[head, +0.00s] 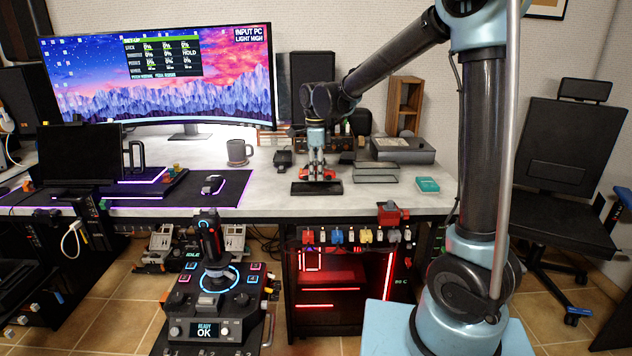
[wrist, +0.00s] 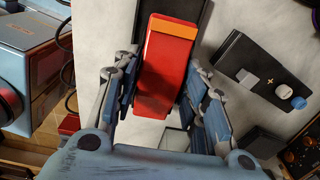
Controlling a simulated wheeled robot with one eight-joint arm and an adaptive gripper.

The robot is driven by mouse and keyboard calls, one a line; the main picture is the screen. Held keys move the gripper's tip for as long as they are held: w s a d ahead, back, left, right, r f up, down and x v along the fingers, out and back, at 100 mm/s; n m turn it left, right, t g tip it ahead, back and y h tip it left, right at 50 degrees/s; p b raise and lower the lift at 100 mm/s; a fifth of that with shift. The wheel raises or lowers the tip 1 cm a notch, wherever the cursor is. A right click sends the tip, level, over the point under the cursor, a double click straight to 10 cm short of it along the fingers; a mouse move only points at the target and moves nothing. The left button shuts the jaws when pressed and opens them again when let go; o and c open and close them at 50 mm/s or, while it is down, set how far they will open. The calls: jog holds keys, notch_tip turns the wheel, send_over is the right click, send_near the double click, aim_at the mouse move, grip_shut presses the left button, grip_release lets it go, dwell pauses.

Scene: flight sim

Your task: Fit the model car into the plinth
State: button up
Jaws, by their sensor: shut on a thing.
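The red model car (head: 330,175) is between the fingers of my gripper (head: 317,172), low over the desk. In the wrist view the car (wrist: 165,72) is a red block with an orange band near its far end, and the blue-grey fingers of my gripper (wrist: 162,88) close on both sides of it. A flat black plinth (head: 317,189) lies on the desk directly below the gripper in the head view. In the wrist view a dark shape shows behind the car's far end, probably the plinth (wrist: 204,10). I cannot tell whether the car touches the plinth or is seated in it.
Grey flat boxes (head: 376,172) and a teal box (head: 428,185) stand to the right of the plinth. A grey mug (head: 238,153) and a mouse (head: 212,184) are to the left. A black box with knobs (wrist: 262,75) lies to the right in the wrist view.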

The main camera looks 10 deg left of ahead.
aim_at(316, 179)
jog(key=shift+f, duration=1.9)
jog(key=shift+f, duration=0.1)
jog(key=o, duration=1.2)
